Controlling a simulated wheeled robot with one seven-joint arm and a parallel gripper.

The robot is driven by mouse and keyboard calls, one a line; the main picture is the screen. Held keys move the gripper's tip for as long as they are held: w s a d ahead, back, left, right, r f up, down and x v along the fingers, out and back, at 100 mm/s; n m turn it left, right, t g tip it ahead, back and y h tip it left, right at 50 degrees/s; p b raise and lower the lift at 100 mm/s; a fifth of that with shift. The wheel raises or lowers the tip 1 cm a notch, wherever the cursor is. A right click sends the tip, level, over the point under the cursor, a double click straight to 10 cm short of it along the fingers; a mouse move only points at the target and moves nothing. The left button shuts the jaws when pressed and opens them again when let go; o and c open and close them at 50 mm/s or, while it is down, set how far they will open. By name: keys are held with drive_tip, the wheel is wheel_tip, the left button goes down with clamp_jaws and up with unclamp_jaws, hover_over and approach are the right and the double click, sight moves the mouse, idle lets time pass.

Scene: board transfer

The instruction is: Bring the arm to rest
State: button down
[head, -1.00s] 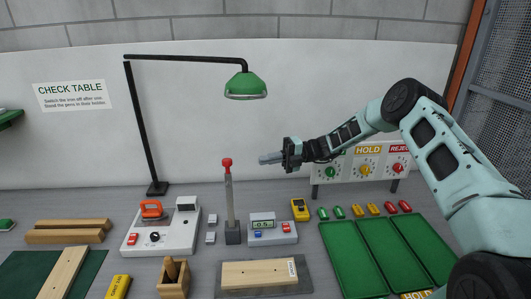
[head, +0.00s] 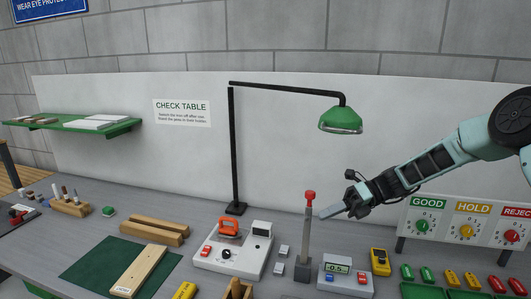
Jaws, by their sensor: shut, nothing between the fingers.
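My gripper (head: 329,212) is shut and empty, held up in the air at the right of the view. My arm reaches in from the right edge, and the fingers point left. The fingertips appear just right of a grey post with a red top (head: 309,197); I cannot tell how close they are in depth.
A green lamp (head: 341,120) hangs above left. The GOOD, HOLD, REJECT panel (head: 448,228) is behind my arm.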

drive_tip(key=s+a+f+n+g+h+b, duration=0.1)
drive_tip(key=s+a+n+h+b, duration=0.3)
drive_tip(key=s+n, duration=0.55)
drive_tip(key=s+a+f+n+g+h+b, duration=0.1)
drive_tip(key=s+a+n+h, duration=0.4)
drive_tip(key=s+n, duration=0.45)
drive_tip(key=s+d+f+n+t+h+b, duration=0.2)
drive_tip(key=s+n, duration=0.6)
drive_tip(key=s+d+f+n+t+h+b, duration=0.2)
drive_tip(key=s+d+n+t+b, duration=0.1)
drive_tip(key=s+n, duration=0.5)
drive_tip(key=shift+s+h, duration=0.3)
drive_tip(key=shift+s, duration=0.2)
